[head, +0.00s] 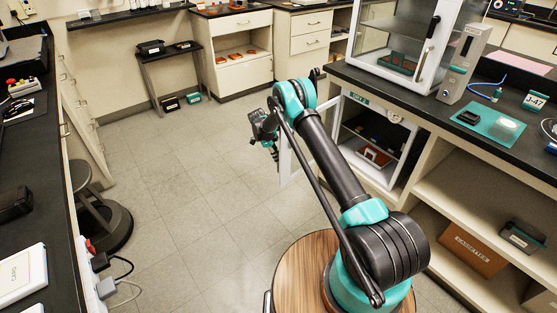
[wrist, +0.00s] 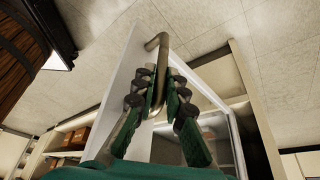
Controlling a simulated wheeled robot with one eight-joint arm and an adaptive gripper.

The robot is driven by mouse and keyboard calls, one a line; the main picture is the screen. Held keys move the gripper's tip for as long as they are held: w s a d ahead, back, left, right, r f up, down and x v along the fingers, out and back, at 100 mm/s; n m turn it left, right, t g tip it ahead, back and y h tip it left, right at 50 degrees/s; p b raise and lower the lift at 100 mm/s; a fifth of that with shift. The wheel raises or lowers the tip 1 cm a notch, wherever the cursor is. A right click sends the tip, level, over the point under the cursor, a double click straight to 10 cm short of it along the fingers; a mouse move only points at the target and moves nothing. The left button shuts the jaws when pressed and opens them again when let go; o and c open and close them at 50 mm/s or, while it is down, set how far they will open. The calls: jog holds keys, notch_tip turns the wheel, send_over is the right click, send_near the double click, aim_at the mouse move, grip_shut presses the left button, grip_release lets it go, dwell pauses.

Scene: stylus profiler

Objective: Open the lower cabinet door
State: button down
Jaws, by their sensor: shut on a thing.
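The lower cabinet (head: 352,100) is under the dark counter at the right, and its inside shows. Its white-framed glass door (head: 285,168) stands swung out from the opening, partly hidden by my arm. In the wrist view the white door (wrist: 118,75) has a brass-coloured bar handle (wrist: 158,42). My gripper (wrist: 160,88) is shut on this handle, with a green finger on either side of the bar. In the head view my gripper (head: 269,140) is small and dark at the door's outer side, and the handle is hidden there.
A red and white item (head: 376,156) sits inside the cabinet. A glass-sided enclosure (head: 400,45) stands on the counter above. Open shelves with a cassettes box (head: 472,249) are at the right. A stool (head: 100,215) stands at the left. The tiled floor (head: 180,190) between is clear.

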jog(key=shift+w+d, duration=0.15)
jog(key=shift+d, duration=0.2)
jog(key=c, duration=1.6)
grip_release()
jog(key=shift+a+r, duration=0.1)
jog(key=shift+a, duration=0.05)
jog(key=shift+a+r, duration=0.15)
jog(key=shift+r, duration=0.1)
jog(key=v, duration=1.1)
jog(key=shift+r, duration=0.1)
